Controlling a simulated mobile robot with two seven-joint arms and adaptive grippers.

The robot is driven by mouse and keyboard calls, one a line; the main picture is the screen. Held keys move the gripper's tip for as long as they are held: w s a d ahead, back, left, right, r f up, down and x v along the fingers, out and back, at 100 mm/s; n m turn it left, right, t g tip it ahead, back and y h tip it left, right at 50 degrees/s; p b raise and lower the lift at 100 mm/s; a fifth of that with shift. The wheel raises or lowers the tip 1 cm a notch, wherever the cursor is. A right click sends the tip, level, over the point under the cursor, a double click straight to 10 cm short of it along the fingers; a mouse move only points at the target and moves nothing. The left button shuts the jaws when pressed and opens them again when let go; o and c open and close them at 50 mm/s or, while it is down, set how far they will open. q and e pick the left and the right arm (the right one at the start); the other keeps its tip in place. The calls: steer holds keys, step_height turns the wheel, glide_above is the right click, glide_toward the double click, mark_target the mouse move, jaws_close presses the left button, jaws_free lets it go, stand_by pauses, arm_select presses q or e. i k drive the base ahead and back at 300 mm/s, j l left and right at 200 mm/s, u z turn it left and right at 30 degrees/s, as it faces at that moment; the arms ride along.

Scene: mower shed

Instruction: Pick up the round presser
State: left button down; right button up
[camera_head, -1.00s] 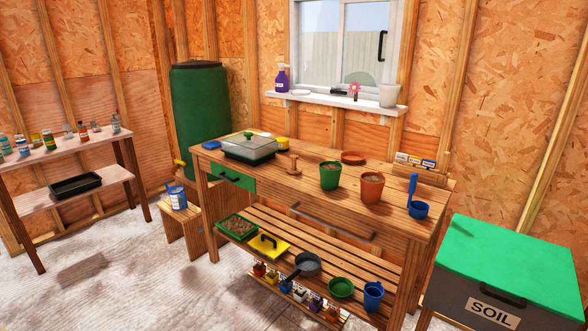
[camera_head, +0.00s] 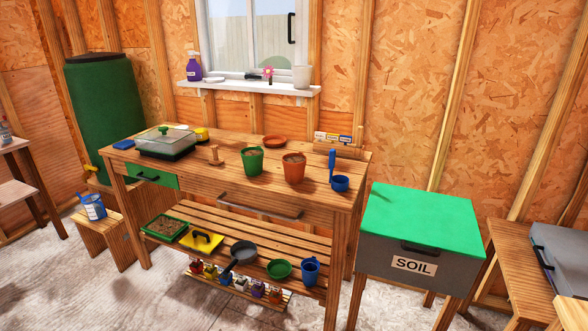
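The round presser (camera_head: 214,156) looks to be the small wooden piece with a round base and upright handle. It stands on the potting bench top (camera_head: 235,182), between the clear-lidded tray (camera_head: 166,146) and the green pot (camera_head: 252,160). Nothing touches it that I can see. Neither of my grippers shows in the head view.
A terracotta pot (camera_head: 293,168) and a blue scoop (camera_head: 340,183) stand right of the green pot. A green-lidded soil bin (camera_head: 420,230) is right of the bench. A small stool (camera_head: 106,238) with a blue can (camera_head: 93,207) stands at left. Floor in front is clear.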

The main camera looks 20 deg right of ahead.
mark_target(216, 160)
steer(key=i+j+z, duration=0.1)
steer(key=z, duration=0.25)
steer(key=i+j+z, duration=0.2)
steer(key=z, duration=0.15)
steer(key=i+j+z, duration=0.2)
steer(key=z, duration=0.15)
steer(key=i+j+z, duration=0.1)
steer(key=j, duration=0.2)
steer(key=i+j+z, duration=0.1)
steer(key=j, duration=0.25)
steer(key=i+j+z, duration=0.1)
steer(key=i+j, duration=0.15)
steer(key=j, duration=0.1)
